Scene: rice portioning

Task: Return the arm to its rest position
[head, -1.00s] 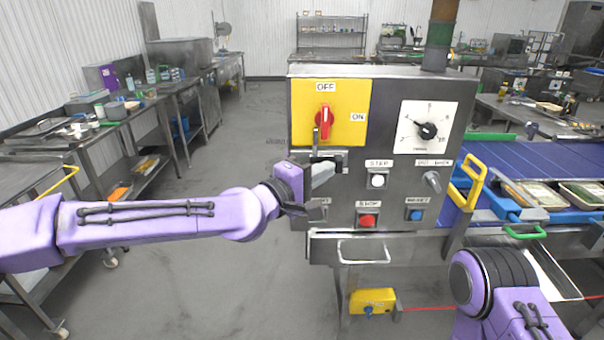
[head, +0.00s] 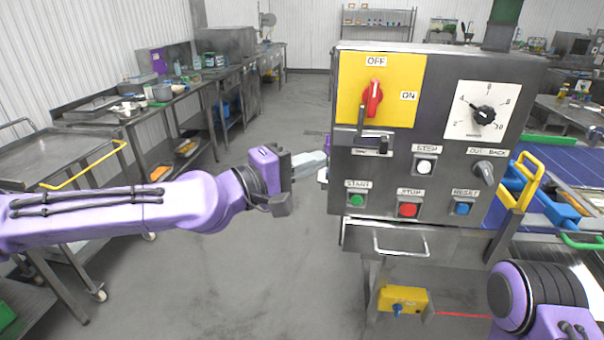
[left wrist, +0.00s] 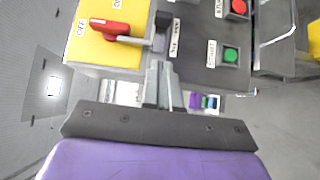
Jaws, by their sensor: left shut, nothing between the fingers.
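My left gripper (head: 312,162) is shut and empty in the head view, just left of the control panel's side edge. In the left wrist view its closed fingers (left wrist: 158,84) point toward the panel. The grey control panel (head: 400,165) carries a red rotary switch (head: 373,95) on a yellow plate, standing roughly upright toward OFF. It also has a black dial (head: 483,115) and green, white, red and blue buttons. The red switch (left wrist: 108,29) and green button (left wrist: 231,54) show in the left wrist view. My right arm (head: 538,298) shows at lower right; its gripper is out of view.
A blue conveyor (head: 560,182) with a yellow handle (head: 528,180) lies right of the panel. Steel tables (head: 150,112) with containers stand along the left wall. A yellow box (head: 403,299) sits below the panel. Open floor (head: 265,250) lies left of the panel.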

